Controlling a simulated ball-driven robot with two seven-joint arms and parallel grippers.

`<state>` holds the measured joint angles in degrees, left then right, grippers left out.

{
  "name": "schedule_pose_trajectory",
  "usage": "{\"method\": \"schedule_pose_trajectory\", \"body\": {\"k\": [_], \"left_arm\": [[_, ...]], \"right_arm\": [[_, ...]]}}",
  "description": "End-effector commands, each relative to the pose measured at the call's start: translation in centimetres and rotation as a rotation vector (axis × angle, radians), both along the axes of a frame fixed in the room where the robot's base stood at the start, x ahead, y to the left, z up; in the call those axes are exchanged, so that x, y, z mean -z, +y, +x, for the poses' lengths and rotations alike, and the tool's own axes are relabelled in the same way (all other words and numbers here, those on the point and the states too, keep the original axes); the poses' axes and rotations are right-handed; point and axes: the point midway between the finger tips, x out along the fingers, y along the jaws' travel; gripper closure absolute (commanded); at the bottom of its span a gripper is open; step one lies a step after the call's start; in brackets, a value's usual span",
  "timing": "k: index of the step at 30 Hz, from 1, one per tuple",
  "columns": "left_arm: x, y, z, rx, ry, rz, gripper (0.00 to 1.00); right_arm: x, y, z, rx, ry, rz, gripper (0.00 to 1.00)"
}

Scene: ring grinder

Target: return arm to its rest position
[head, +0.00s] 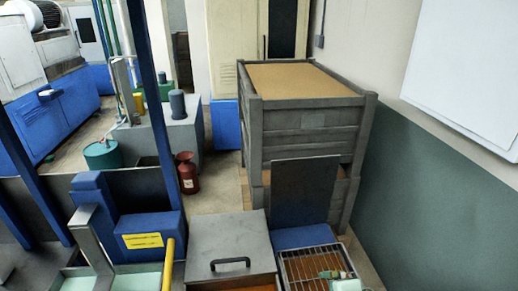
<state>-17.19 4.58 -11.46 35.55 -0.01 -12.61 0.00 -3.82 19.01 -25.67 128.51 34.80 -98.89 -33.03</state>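Neither of my arms nor grippers can be made out in the head view. A grey metal box with a black handle (230,263) stands at the bottom centre. Beside it on the right is a wire grate (308,264) in a metal frame. A small green and whitish object (333,274) lies at the grate's front edge, with another pale green piece at the frame's bottom edge; I cannot tell what they are.
A grey crate (310,133) with a brown top stands behind the grate, next to the right wall (430,190). A blue machine block (150,236), a yellow post (168,265) and blue uprights (153,110) stand left. A red can (188,175) is on the floor.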

Motion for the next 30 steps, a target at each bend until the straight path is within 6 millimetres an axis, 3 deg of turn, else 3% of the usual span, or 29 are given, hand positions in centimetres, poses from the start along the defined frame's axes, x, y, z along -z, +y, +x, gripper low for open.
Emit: {"method": "schedule_pose_trajectory", "body": {"k": [6,12,13,18,23,26,30], "left_arm": [[0.0,0.0,0.0,0.0,0.0,0.0,0.64],[0.0,0.0,0.0,0.0,0.001,0.0,0.64],[0.2,0.0,0.0,0.0,0.001,0.0,0.64],[1.8,0.0,-0.2,0.0,0.004,0.0,0.64],[3.3,0.0,-0.2,0.0,0.005,0.001,0.64],[4.5,0.0,-0.2,0.0,0.006,0.0,0.64],[6.5,0.0,-0.4,0.0,0.009,0.0,0.64]], "right_arm": [[0.2,-7.6,-4.9,0.61,-0.063,0.129,0.0],[-0.5,-14.2,-10.0,1.004,-0.159,0.133,0.0],[0.3,-14.5,-10.2,1.024,-0.159,0.133,0.0],[8.2,-12.9,-9.1,1.0,-0.071,0.165,0.0],[16.8,-11.6,-9.6,1.0,0.028,0.201,0.0],[23.4,-10.6,-10.7,1.009,0.106,0.229,0.0],[33.3,-9.5,-14.1,1.045,0.226,0.27,0.0]]}}
